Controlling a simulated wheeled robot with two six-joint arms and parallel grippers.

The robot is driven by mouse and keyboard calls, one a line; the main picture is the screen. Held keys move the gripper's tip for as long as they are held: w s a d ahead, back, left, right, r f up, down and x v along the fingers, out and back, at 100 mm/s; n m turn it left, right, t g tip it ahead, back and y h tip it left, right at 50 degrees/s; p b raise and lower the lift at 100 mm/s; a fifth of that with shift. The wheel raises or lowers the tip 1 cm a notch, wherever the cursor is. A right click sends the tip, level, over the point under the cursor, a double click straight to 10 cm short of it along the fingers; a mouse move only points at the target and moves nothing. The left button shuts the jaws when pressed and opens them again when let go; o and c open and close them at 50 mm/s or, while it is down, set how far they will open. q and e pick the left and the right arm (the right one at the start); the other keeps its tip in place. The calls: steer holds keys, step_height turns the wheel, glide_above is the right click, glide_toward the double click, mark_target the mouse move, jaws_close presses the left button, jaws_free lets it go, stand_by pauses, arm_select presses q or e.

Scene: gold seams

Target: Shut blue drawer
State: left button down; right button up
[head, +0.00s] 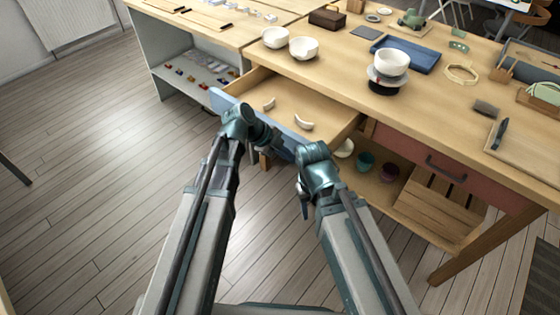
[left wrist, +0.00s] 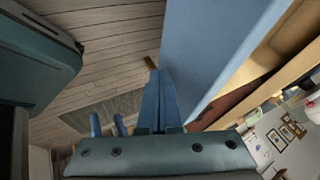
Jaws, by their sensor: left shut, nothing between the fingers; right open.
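The blue drawer (head: 219,99) stands pulled out from the wooden table, and its blue front faces me. Two pale curved shards, one (head: 269,104) further left and one (head: 303,122) further right, lie inside it. My left gripper (head: 273,139) is at the outer side of the drawer front and partly hides it. In the left wrist view, my left gripper's fingers (left wrist: 159,102) are together and empty, close beside the blue front (left wrist: 208,48); I cannot tell whether they touch. My right gripper (head: 304,206) is open, lower, in front of the table and clear of the drawer.
A red drawer (head: 420,157) with a dark handle is shut to the right. Bowls and cups stand on the shelf below, with a wooden crate (head: 437,205). Two white bowls (head: 304,48) and a stacked bowl (head: 391,63) stand on the tabletop. The floor at left is free.

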arm_select(q)
steer(key=shift+w+d, duration=0.45)
steer(key=shift+w, duration=0.15)
steer(key=shift+w, duration=0.1)
glide_above(330, 128)
steer(key=shift+w+d, duration=0.15)
steer(key=shift+w, duration=0.1)
steer(key=shift+s, duration=0.15)
stand_by(0.5)
